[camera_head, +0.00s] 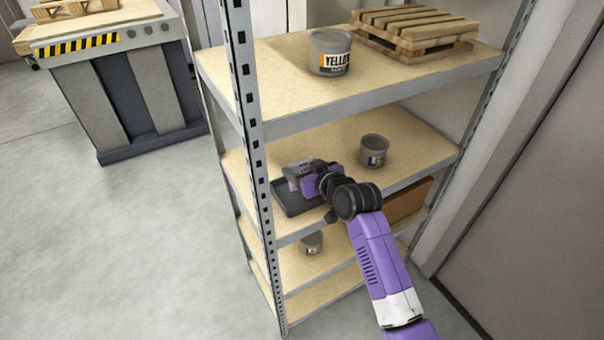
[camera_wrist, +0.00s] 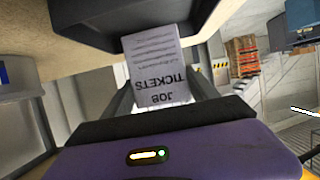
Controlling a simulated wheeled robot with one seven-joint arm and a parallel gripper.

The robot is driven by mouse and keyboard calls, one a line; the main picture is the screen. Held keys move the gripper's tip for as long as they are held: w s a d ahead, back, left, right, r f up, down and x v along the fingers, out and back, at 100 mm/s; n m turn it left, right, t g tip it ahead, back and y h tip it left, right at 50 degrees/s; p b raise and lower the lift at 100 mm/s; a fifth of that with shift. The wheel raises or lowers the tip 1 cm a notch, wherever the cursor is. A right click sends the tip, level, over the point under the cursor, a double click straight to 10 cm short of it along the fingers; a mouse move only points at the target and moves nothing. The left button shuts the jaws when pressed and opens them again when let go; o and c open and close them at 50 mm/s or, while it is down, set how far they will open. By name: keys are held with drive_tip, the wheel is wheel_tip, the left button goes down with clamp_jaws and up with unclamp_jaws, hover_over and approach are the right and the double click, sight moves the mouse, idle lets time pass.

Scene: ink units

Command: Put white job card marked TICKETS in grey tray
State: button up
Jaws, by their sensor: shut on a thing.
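The white job card (camera_wrist: 156,62) hangs between my fingers in the wrist view, with JOB and TICKETS printed on it upside down. My gripper (camera_wrist: 162,92) is shut on the card. The dark grey tray (camera_wrist: 85,22) shows beyond the card's far end; I cannot tell whether they touch. In the head view, the tray (camera_head: 292,208) lies at the left of the middle shelf. My gripper (camera_head: 299,172) is over it and hides part of it. The card cannot be told apart in the head view.
A grey can (camera_head: 373,150) stands right of the tray on the same shelf. The perforated rack post (camera_head: 250,120) stands left of the tray. Another can (camera_head: 311,242) is below.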

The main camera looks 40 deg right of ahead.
drive_tip(key=shift+f, duration=1.15)
drive_tip(key=shift+f, duration=0.2)
drive_tip(key=o, duration=1.4)
drive_tip(key=shift+c, duration=0.2)
drive_tip(key=shift+r, duration=0.1)
